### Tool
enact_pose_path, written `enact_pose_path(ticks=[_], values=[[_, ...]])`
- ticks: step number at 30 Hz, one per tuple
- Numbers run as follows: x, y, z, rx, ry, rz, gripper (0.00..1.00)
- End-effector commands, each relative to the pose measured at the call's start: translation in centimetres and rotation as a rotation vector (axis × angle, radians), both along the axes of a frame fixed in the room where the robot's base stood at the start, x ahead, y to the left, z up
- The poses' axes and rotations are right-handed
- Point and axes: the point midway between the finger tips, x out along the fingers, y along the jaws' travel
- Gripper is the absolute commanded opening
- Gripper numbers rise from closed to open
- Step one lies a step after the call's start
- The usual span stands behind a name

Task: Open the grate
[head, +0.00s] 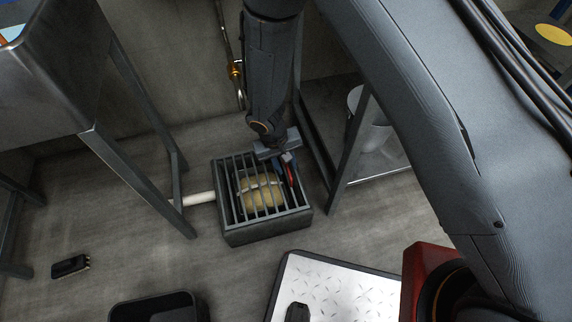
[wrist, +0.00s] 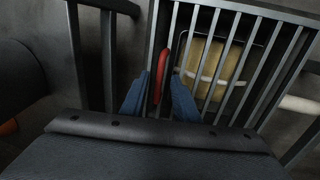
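The grate (head: 240,185) is a set of dark metal bars lying flat across the top of a dark box (head: 268,232) on the floor. A tan rounded thing (head: 264,196) shows beneath the bars, and also in the wrist view (wrist: 213,62). A red piece (head: 291,174) sits at the grate's right side. My gripper (head: 287,160) reaches down over that side. In the wrist view its blue fingers (wrist: 158,98) stand apart, with the red piece (wrist: 163,72) between their tips. Gaps show beside it, so the fingers do not look closed on it.
A white pipe (head: 198,199) meets the box's left side. Metal frame legs (head: 140,165) stand to the left, and more frame (head: 345,160) to the right. A tread-plate platform (head: 340,285) and a black bin (head: 155,306) lie in front.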

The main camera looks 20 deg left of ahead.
Motion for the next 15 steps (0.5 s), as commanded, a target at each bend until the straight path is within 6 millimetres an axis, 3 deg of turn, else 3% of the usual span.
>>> enact_pose_path(ticks=[7,12,15], values=[[0.03,-0.09,-0.03,0.000,0.001,-0.002,0.26],[0.05,-0.12,-0.03,0.000,0.001,-0.002,0.00],[0.04,-0.12,-0.03,0.000,0.001,-0.002,0.00]])
